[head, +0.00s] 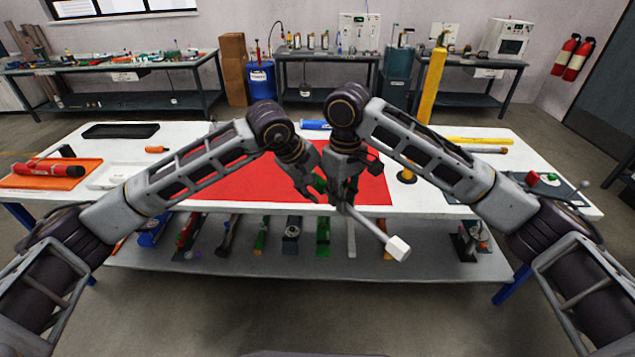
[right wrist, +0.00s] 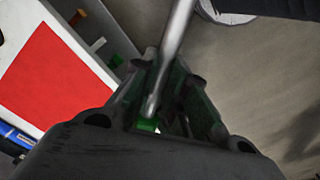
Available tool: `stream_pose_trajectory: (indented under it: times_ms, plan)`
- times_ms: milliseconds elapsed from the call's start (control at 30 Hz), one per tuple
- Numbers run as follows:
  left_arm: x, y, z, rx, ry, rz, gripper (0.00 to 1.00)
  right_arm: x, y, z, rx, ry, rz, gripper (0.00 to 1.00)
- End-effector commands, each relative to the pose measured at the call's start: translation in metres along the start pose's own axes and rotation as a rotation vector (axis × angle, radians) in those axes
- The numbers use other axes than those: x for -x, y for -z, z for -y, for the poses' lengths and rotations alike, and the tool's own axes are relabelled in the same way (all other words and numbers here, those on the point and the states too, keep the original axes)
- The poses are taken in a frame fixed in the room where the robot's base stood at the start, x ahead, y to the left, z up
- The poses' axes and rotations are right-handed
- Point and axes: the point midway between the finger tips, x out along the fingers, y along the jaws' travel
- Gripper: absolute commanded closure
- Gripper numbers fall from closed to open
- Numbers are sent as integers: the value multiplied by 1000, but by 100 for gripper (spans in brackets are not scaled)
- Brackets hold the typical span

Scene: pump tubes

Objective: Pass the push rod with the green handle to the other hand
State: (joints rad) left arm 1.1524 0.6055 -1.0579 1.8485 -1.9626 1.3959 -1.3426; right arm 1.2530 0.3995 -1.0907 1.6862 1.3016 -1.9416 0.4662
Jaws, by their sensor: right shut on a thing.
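The push rod (head: 370,226) is a thin grey rod with a white block (head: 398,248) on its lower right end. It slants down over the table's front edge. Its green handle (head: 320,183) shows only in part between my grippers. My right gripper (head: 344,200) is shut on the push rod near the handle end. In the right wrist view the rod (right wrist: 172,50) runs between the fingers, with a bit of green (right wrist: 147,125) at its near end. My left gripper (head: 311,188) looks open, close beside the green handle. I cannot tell whether it touches it.
The white table (head: 430,200) carries a red mat (head: 235,182) below my arms. A yellow post (head: 431,90) stands at the right. An orange tray (head: 50,178) and a black tray (head: 120,131) are at the left. Several pump parts lie on the lower shelf (head: 270,262).

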Motion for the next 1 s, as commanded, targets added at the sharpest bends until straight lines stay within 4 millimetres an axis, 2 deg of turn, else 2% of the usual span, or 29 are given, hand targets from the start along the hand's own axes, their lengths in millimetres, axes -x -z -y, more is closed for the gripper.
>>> stream_pose_trajectory:
  times_ms: [67, 367, 400, 433, 600, 1000]
  plan:
    - [0, 0, 0, 0, 0, 0, 60, 1, 0, 0, 0, 0, -1, 100]
    - [0, 0, 0, 0, 0, 0, 99, 1, 0, 0, 0, 0, -1, 100]
    - [0, 0, 0, 0, 0, 0, 100, 1, 0, 0, 0, 0, -1, 100]
    - [1, 0, -1, 0, -2, 0, 100, 1, 0, 0, 0, 0, -1, 82]
    - [1, 0, -1, 0, -2, 0, 100, 0, 0, 0, 0, 0, -1, 61]
    - [1, 0, -1, 0, -2, 0, 100, 2, 0, 0, 0, 0, 0, 61]
